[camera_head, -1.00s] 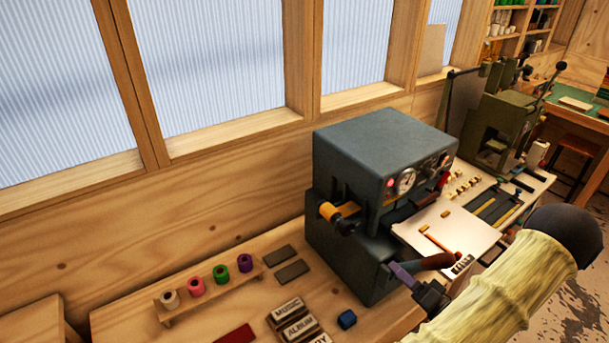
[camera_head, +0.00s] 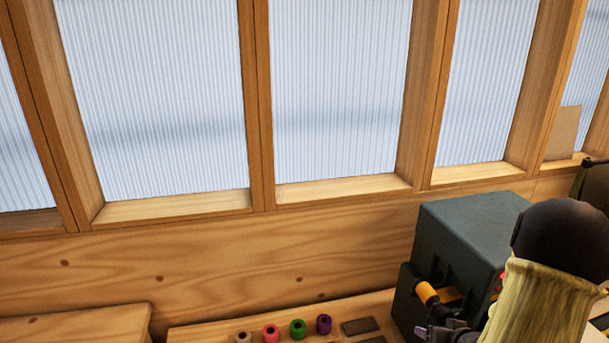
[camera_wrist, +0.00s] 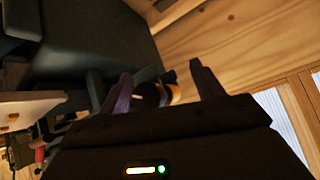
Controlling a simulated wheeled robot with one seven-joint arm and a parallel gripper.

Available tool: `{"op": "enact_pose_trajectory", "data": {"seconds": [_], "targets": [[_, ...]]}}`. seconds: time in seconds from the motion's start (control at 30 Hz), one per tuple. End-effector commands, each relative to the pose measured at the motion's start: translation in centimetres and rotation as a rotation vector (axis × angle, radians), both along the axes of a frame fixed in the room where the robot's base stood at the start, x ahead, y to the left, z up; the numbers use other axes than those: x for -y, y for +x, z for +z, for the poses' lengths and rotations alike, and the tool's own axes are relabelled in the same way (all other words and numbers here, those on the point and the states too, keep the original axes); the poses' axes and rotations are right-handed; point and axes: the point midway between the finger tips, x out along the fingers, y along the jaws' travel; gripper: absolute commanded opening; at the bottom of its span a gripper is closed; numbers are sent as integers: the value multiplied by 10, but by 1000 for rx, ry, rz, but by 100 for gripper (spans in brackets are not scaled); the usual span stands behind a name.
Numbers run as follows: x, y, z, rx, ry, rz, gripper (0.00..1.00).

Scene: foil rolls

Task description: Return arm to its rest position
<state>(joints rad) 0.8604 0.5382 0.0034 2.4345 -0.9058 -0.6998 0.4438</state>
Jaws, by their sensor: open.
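My gripper (camera_head: 446,330) is low at the right in the head view, in front of the dark grey press (camera_head: 470,232). The wrist view shows its two purple-grey fingers (camera_wrist: 160,76) spread apart, with nothing clasped. An orange foil roll (camera_head: 427,292) sits on the press's left side, a little above my gripper in the head view. In the wrist view the orange roll (camera_wrist: 175,94) appears between the fingers, beyond them; its distance is hard to tell. My yellow-sleeved forearm covers the press's right part.
A wooden rack holds a tan (camera_head: 243,338), a pink (camera_head: 271,333), a green (camera_head: 298,328) and a purple roll (camera_head: 324,324). Dark flat plates (camera_head: 360,326) lie beside it. The wood wall (camera_head: 220,262) and windows stand behind; the space before the windows is clear.

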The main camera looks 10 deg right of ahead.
Motion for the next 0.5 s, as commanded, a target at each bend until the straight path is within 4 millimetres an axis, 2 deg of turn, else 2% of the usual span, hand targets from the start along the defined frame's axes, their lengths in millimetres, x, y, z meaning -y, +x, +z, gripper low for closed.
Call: {"op": "enact_pose_trajectory", "data": {"seconds": [0.1,0.27,0.37,0.5], "targets": [[-23,10,8,-75,-65,25,66],[-55,14,18,-174,-129,48,66],[-83,12,26,-240,-160,72,66],[-129,1,37,-338,-180,118,66]]}}
